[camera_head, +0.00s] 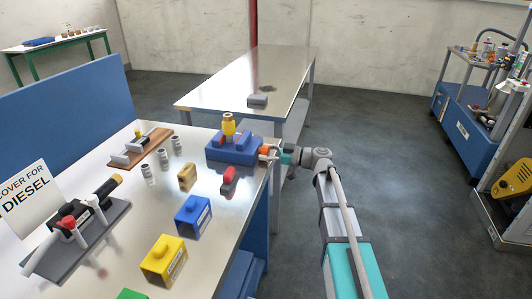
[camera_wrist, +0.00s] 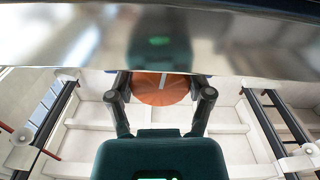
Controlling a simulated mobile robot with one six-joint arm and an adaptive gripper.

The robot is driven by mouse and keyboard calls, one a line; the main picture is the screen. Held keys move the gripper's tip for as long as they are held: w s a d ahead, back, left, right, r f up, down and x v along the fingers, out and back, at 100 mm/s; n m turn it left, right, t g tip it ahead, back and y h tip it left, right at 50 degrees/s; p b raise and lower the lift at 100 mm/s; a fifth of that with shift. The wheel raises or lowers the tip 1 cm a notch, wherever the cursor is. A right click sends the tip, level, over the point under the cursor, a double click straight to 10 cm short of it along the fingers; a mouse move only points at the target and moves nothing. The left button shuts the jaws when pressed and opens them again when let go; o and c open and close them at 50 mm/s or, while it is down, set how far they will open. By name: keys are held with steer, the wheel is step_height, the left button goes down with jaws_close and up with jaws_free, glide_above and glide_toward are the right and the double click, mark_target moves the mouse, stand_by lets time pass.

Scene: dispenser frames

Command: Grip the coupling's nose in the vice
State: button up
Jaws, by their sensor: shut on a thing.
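The blue vice (camera_head: 222,151) sits at the far right corner of the metal-topped bench. The yellow coupling (camera_head: 228,125) stands upright at the top of the vice; whether the jaws touch its nose is too small to tell. An orange round knob (camera_head: 264,150) is at the vice's right end. My gripper (camera_head: 270,152) reaches it from the right, beyond the bench edge. In the wrist view, my gripper (camera_wrist: 162,88) is shut on the orange knob (camera_wrist: 155,92), which bears a pale line. The coupling is not visible in the wrist view.
The bench top (camera_head: 200,150) holds a red-and-grey part (camera_head: 229,180), a brass block (camera_head: 187,177), a blue box (camera_head: 193,216), a yellow box (camera_head: 163,262), several small metal fittings and a wooden board (camera_head: 133,158). A second table (camera_head: 215,95) stands behind. Open floor lies to the right.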

steer(key=shift+c, duration=1.4)
steer(key=shift+m, duration=3)
steer(key=o, duration=1.1)
steer(key=shift+o, duration=0.2)
